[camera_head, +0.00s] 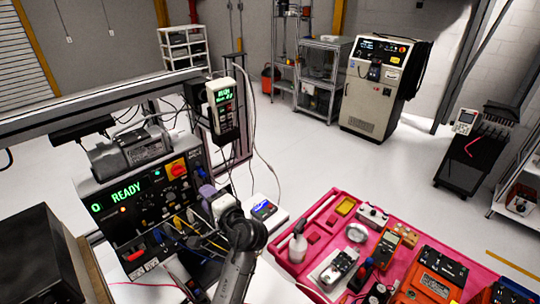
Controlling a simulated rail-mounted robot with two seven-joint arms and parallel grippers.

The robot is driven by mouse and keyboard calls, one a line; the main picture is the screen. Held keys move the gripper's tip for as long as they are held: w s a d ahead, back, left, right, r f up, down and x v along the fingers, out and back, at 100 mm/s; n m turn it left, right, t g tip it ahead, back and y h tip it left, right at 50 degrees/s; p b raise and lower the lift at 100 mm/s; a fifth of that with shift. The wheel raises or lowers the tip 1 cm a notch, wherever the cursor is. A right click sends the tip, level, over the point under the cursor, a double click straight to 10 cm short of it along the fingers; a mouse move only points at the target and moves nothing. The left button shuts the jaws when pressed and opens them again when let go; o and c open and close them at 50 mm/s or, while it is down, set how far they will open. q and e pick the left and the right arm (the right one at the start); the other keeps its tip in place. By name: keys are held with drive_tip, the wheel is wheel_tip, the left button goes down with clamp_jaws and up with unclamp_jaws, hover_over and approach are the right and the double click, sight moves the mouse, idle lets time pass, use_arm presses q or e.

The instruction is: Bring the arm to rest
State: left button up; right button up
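A dark grey arm of mine (238,262) rises from the bottom middle of the head view. It bends at a round black joint. The left gripper (217,203) is small and partly hidden, close to the right side of the servo test unit (135,205). I cannot make out its fingers or whether it holds or touches anything. The unit has a green READY display (125,194), knobs and plugged cables. A motor (135,148) sits on top of it. The right gripper cannot be made out.
A handheld meter (223,108) hangs from the rail beside the unit. Loose cables (262,150) hang near it. A pink tray (318,208) with several tools and instruments lies at right. A blue-screened device (264,209) lies between them.

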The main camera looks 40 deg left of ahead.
use_arm(q)
drive_tip(key=d+f+n+t+h+p, duration=0.1)
drive_tip(key=d+f+n+t+h, duration=0.3)
drive_tip(key=d+t+h, duration=0.7)
drive_tip(key=s+d+f+m+g+h+p, duration=0.25)
drive_tip(key=s+d+f+g+h, duration=0.35)
drive_tip(key=s+d, duration=0.45)
drive_tip(key=s+f+g+p, duration=0.1)
drive_tip(key=s+f+g, duration=0.1)
drive_tip(key=s+f, duration=0.3)
drive_tip(key=s+d+f+m+g+h+p, duration=0.1)
drive_tip(key=s+f, duration=0.4)
drive_tip(key=s, duration=0.6)
drive_tip(key=shift+s+d+g, duration=0.25)
drive_tip(key=shift+s+g, duration=0.15)
drive_tip(key=shift+g, duration=0.2)
